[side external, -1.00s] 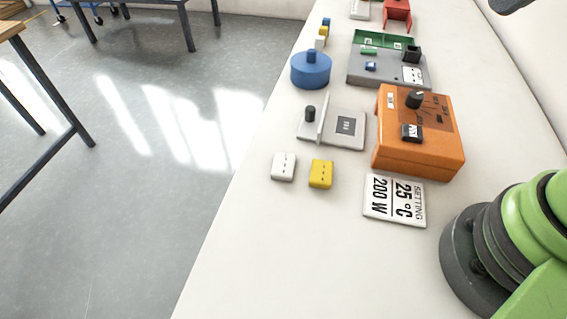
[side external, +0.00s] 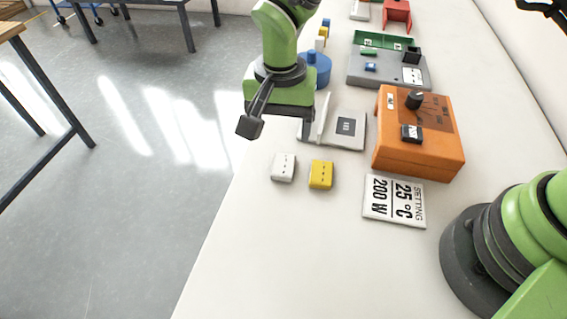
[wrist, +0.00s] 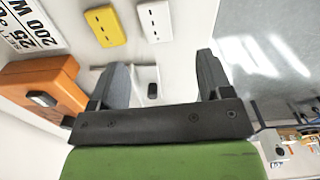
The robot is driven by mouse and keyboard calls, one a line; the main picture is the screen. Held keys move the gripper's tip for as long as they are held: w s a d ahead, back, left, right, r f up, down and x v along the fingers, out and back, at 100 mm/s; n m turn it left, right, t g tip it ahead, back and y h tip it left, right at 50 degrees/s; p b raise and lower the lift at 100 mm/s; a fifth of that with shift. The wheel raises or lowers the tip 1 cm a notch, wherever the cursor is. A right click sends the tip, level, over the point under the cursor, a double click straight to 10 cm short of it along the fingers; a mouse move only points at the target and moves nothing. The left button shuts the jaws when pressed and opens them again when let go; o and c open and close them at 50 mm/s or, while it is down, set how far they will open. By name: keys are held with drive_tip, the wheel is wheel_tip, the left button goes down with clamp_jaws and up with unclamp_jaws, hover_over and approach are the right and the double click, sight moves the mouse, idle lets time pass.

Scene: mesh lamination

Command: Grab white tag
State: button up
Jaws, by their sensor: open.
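The white tag (side external: 283,167) lies flat on the bench near its left edge, with small dark marks on its face. It also shows at the top of the wrist view (wrist: 155,20). The yellow tag (side external: 321,174) lies just to its right, a small gap apart. My gripper (side external: 286,122) is open and empty, above and beyond the white tag in the side view. In the wrist view the spread fingers (wrist: 162,65) are apart from both tags, with the white tag ahead of the gap between them.
A grey fixture with an upright plate (side external: 347,127) is beneath and beside my gripper. An orange box with a knob (side external: 420,150) and a setting card (side external: 394,201) stand to the right. A blue round weight (side external: 317,70) is partly hidden behind my gripper. The near bench is clear.

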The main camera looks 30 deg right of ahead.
sight(284, 160)
drive_tip(key=f, duration=0.8)
drive_tip(key=shift+w+d+f, duration=0.1)
drive_tip(key=shift+d+f, duration=0.15)
drive_tip(key=shift+d, duration=0.15)
drive_tip(key=c, duration=1)
